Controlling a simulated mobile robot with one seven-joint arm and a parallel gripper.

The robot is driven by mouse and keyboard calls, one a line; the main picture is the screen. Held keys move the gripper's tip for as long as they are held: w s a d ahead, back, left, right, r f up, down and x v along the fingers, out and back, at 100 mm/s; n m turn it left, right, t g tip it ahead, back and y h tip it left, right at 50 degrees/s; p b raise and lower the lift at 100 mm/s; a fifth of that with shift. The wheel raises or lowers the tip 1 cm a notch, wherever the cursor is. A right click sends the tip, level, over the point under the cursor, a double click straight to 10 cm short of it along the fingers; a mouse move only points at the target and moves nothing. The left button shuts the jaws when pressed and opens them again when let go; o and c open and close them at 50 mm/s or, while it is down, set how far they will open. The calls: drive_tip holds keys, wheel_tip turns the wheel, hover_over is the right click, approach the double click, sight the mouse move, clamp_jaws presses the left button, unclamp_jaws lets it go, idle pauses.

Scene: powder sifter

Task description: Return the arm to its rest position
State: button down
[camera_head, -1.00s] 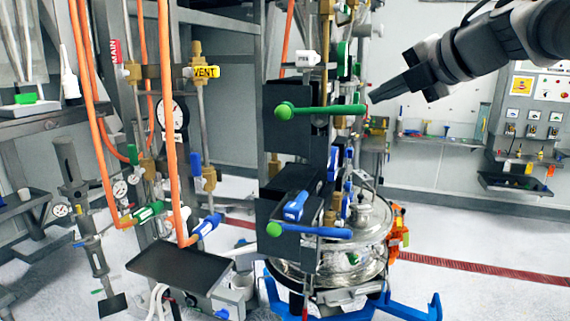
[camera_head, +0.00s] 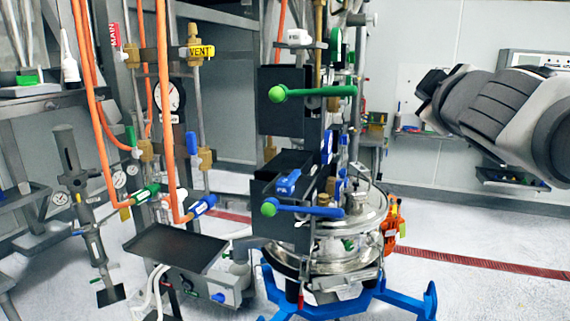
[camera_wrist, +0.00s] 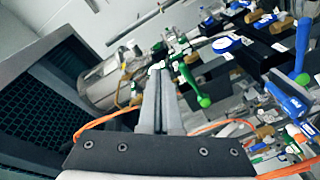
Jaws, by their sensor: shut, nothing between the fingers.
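My gripper (camera_wrist: 158,74) points away from the wrist camera, its two fingers together with nothing held between them. In the head view my arm comes in from the right edge at mid-upper height, with thick dark and grey links over the back wall. The fingers cannot be made out in the head view. The sifter frame, with a green-handled valve (camera_head: 312,91) and a blue-handled valve (camera_head: 305,209), stands left of my arm, apart from it. In the wrist view a green handle (camera_wrist: 190,80) shows just right of the fingers; its distance is unclear.
A steel vessel (camera_head: 345,262) on a blue wheeled base (camera_head: 385,297) stands below the valves. Orange hoses (camera_head: 163,110) hang at left above a dark tray (camera_head: 176,246). White floor at lower right is clear. A dark grated housing (camera_wrist: 50,95) fills the wrist view's left.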

drive_tip(key=s+a+f+m+g+b, duration=0.1)
drive_tip(key=s+f+m+g, duration=0.35)
drive_tip(key=f, duration=0.55)
drive_tip(key=s+f+m+g+b, duration=0.1)
drive_tip(key=s+f+m+g, duration=0.3)
drive_tip(key=f, duration=0.7)
drive_tip(key=s+a+f+g+y, duration=0.1)
drive_tip(key=s+a+f, duration=0.2)
drive_tip(key=s+f, duration=0.2)
drive_tip(key=s+a+f+g+y+b, duration=0.1)
drive_tip(key=s+a+f+g, duration=0.1)
drive_tip(key=s+a+f, duration=0.2)
wheel_tip(320, 180, down, 3)
drive_tip(key=shift+s+f+y, duration=0.1)
drive_tip(key=shift+s+y, duration=0.3)
drive_tip(key=shift+s, duration=0.8)
drive_tip(key=shift+m+g, duration=0.25)
